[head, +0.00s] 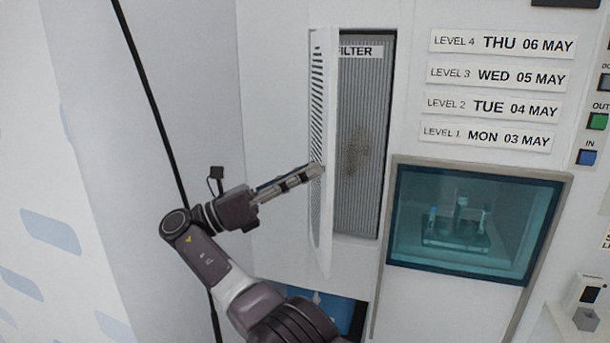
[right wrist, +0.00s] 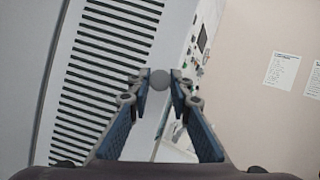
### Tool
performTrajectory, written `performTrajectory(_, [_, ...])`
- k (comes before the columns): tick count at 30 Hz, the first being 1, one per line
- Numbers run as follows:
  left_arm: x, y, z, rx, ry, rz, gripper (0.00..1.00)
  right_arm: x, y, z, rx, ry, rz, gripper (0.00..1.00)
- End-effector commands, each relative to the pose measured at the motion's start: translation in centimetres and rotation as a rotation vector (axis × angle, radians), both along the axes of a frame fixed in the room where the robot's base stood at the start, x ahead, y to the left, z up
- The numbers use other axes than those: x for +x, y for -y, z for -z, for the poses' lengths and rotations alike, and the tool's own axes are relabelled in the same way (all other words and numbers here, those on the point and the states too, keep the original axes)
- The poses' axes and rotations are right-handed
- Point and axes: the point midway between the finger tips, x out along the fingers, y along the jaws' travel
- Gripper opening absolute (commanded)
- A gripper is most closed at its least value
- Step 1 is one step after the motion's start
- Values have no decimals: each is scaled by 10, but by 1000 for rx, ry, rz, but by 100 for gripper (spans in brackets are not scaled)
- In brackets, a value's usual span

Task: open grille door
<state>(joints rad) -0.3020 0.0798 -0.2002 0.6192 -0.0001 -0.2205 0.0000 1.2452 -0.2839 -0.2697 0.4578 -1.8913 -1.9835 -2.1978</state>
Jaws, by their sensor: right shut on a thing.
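The white grille door (head: 322,215) with dark slots stands swung open at the left side of the filter recess. The grey pleated filter (head: 363,140) shows behind it, with a brown stain and a label at its top. My right gripper (head: 317,171) reaches in from the left side of the door with its tips at the door's face. In the right wrist view it is shut on a round grey knob (right wrist: 159,80), with the slotted door face (right wrist: 108,60) to the left. My left gripper is not in view.
A teal-tinted window (head: 405,220) with a tube rack (head: 455,238) behind it is right of the filter. Date labels (head: 500,44) and coloured buttons (head: 586,157) lie further right. A blue-lined opening (head: 330,308) is below the door. A black cable runs down the wall at left.

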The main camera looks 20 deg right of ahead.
Motion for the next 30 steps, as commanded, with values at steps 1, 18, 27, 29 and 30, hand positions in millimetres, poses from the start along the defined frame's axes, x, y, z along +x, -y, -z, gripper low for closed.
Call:
performTrajectory(1, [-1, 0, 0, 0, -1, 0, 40, 0, 0, 1, 0, 0, -1, 0])
performTrajectory(18, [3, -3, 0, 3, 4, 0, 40, 0, 0, -1, 1, 0, 0, 27])
performTrajectory(27, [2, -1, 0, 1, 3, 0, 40, 0, 0, -48, 1, 5, 0, 27])
performTrajectory(29, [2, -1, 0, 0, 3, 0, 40, 0, 0, -59, 1, 4, -1, 27])
performTrajectory(30, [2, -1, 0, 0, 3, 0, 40, 0, 0, -67, 0, 4, -1, 27])
